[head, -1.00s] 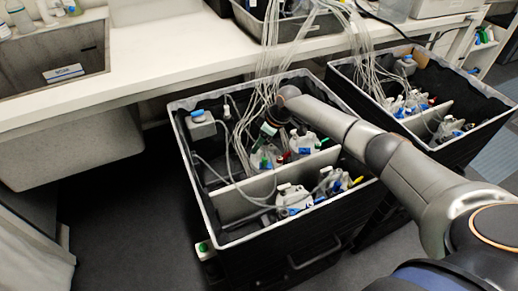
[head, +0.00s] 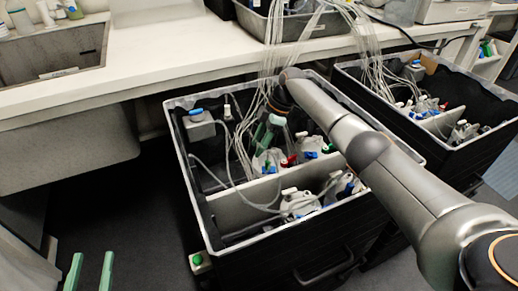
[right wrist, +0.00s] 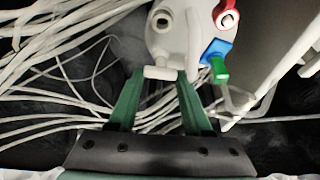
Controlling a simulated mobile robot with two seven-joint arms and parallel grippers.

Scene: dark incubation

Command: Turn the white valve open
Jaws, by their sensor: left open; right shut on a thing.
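The white valve (right wrist: 160,73) shows in the right wrist view as a short white bar on a white pump-like body (right wrist: 178,32). My right gripper (right wrist: 160,80) has its two green fingers on either end of that bar, shut on it. In the head view my right gripper (head: 271,126) reaches down into the near black bin, and the valve itself cannot be made out there. My left gripper (head: 91,272) is open and empty at the lower left, over the dark floor, well away from the bin.
A red valve (right wrist: 226,14), a blue valve (right wrist: 215,52) and a green valve (right wrist: 219,70) sit right of the white one. Clear tubes (head: 268,70) hang into the near bin (head: 205,215). A second bin (head: 455,160) stands to the right. A white bench (head: 150,72) runs behind.

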